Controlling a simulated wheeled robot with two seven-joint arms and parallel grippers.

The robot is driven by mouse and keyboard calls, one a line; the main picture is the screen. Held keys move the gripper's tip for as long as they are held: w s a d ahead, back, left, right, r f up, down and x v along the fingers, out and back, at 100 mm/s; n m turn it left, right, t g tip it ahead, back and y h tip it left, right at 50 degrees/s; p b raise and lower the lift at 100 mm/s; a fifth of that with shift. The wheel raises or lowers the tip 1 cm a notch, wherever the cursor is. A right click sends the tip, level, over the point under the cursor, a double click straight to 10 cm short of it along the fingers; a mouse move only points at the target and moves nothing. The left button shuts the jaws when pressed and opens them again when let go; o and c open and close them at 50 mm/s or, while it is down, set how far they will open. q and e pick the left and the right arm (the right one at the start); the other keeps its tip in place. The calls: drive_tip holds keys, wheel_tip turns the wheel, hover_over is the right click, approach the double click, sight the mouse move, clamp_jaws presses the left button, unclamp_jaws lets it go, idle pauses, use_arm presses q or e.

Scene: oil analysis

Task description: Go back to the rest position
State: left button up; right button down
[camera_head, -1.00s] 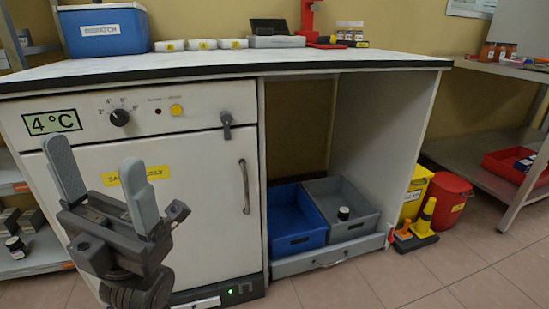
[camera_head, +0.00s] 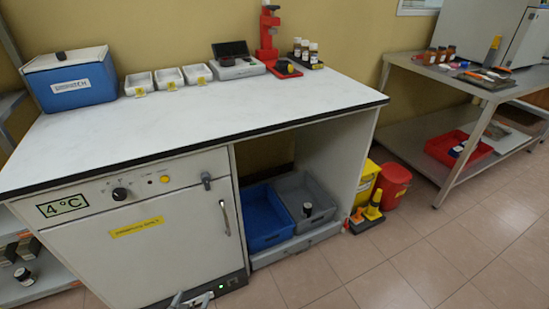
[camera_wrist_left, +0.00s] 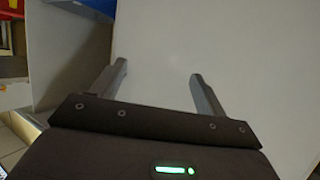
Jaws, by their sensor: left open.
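My left gripper (camera_head: 190,300) shows only its fingertips at the bottom edge of the head view, in front of the fridge's lower edge. In the left wrist view its two fingers (camera_wrist_left: 158,78) stand wide apart with nothing between them, in front of a plain pale surface. The white fridge (camera_head: 140,230) with the 4°C label has its door closed. My right gripper is in neither view.
The white worktop (camera_head: 200,125) carries a blue dispatch box (camera_head: 72,85), white trays (camera_head: 169,77) and a red stand (camera_head: 268,35). Below are a blue bin (camera_head: 265,238) and a grey bin (camera_head: 325,215). A red bucket (camera_head: 393,185) stands right. The floor (camera_head: 440,260) in front is clear.

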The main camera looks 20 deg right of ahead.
use_arm(q)
drive_tip(key=s+a+f+g+y+p, duration=0.1)
drive_tip(key=s+a+f+g+p, duration=0.2)
drive_tip(key=s, duration=1.1)
drive_tip(key=s+a+f+g+y+p, duration=0.1)
drive_tip(key=s+a+f+g+p, duration=0.2)
drive_tip(key=s, duration=1.2)
drive_tip(key=s+a+f+g+y+p, duration=0.1)
drive_tip(key=s+a+f+g+p, duration=0.3)
drive_tip(key=s, duration=1)
drive_tip(key=a+g+p, duration=0.1)
drive_tip(key=a+p, duration=0.2)
drive_tip(key=shift+s+a+n+g+y+p, duration=0.35)
drive_tip(key=shift+s+n+g+y, duration=0.05)
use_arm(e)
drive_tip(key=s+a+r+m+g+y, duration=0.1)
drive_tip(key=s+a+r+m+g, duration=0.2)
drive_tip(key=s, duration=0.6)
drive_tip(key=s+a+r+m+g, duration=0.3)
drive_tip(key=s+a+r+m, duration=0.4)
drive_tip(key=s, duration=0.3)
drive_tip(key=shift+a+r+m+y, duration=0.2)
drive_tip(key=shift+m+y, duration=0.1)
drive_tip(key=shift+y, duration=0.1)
